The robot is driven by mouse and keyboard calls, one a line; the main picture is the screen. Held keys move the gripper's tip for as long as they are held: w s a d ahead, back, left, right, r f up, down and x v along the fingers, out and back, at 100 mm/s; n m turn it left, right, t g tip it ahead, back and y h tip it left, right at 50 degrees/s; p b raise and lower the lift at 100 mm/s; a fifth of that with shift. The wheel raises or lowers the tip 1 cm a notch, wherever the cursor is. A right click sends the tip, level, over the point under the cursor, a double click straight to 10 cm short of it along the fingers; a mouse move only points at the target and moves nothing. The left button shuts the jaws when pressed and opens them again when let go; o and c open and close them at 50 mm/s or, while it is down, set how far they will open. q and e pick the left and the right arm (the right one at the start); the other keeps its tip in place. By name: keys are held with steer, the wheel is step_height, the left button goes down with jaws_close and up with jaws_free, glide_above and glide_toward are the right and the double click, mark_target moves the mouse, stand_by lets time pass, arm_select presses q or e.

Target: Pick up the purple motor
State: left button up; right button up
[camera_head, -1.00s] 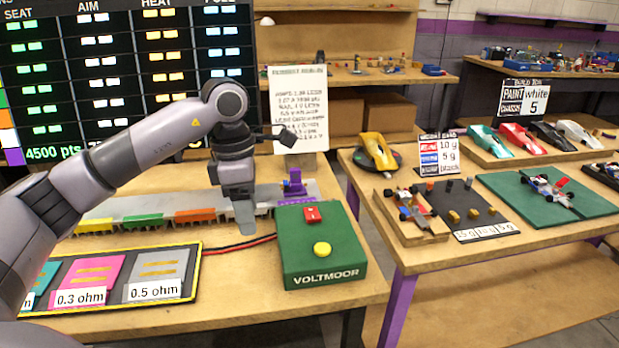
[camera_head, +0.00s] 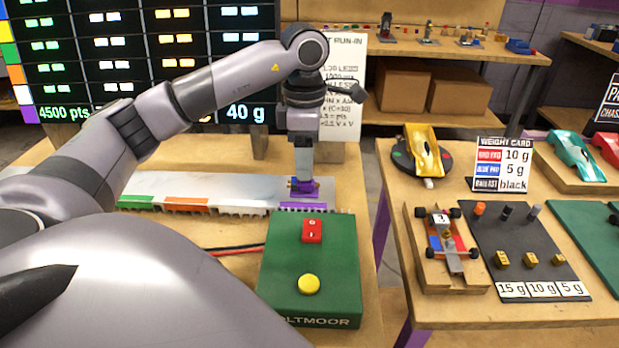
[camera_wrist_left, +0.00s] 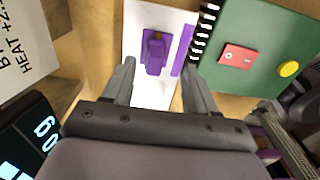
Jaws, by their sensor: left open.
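My right gripper is not in view.
The green Voltmoor box (camera_head: 270,285), with a red switch (camera_head: 312,231) and yellow button (camera_head: 309,284), stands close in front of the motor. A white sign (camera_head: 345,90) stands behind. A second table to the right holds cars and a weight card (camera_head: 503,165).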

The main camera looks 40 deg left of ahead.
arm_select(q)
steer(key=f, duration=0.5)
steer(key=shift+w+a+f, duration=0.15)
steer(key=shift+w+a, duration=0.05)
steer(key=shift+w, duration=0.1)
jaws_close()
